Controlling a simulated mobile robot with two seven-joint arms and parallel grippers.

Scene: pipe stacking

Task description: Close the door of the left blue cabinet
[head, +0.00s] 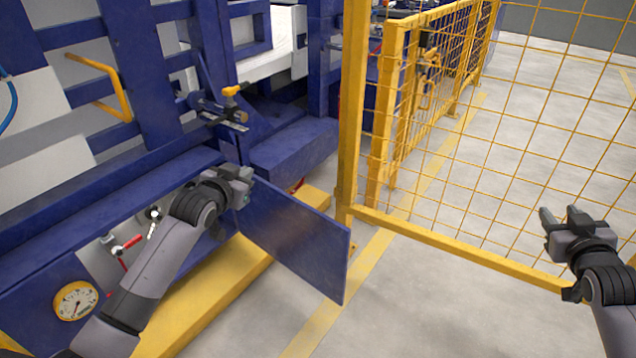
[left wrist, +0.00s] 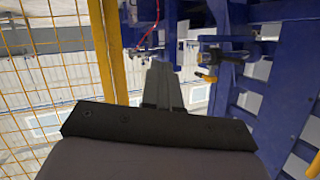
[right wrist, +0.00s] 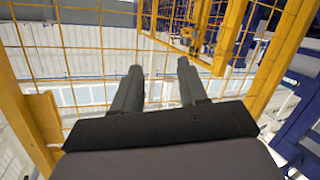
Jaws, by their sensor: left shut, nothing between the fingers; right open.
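The blue cabinet door (head: 295,238) stands open in the head view, a flat panel sticking out to the right from the blue machine. The cabinet body (head: 160,228) lies to its left, with a gauge (head: 75,301) and red-handled valve (head: 124,246) on its front. My left gripper (head: 243,178) is shut and empty, at the upper left corner of the door near its hinge side; I cannot tell whether it touches. In the left wrist view its fingers (left wrist: 161,75) are together. My right gripper (head: 548,222) is open and empty in front of the yellow mesh, far right of the door.
A yellow mesh fence (head: 500,120) with a thick post (head: 352,110) stands right of the door. A yellow base beam (head: 215,300) runs along the floor below the cabinet. A yellow-knobbed clamp (head: 232,90) sits above my left gripper. Grey floor (head: 420,310) is clear in front.

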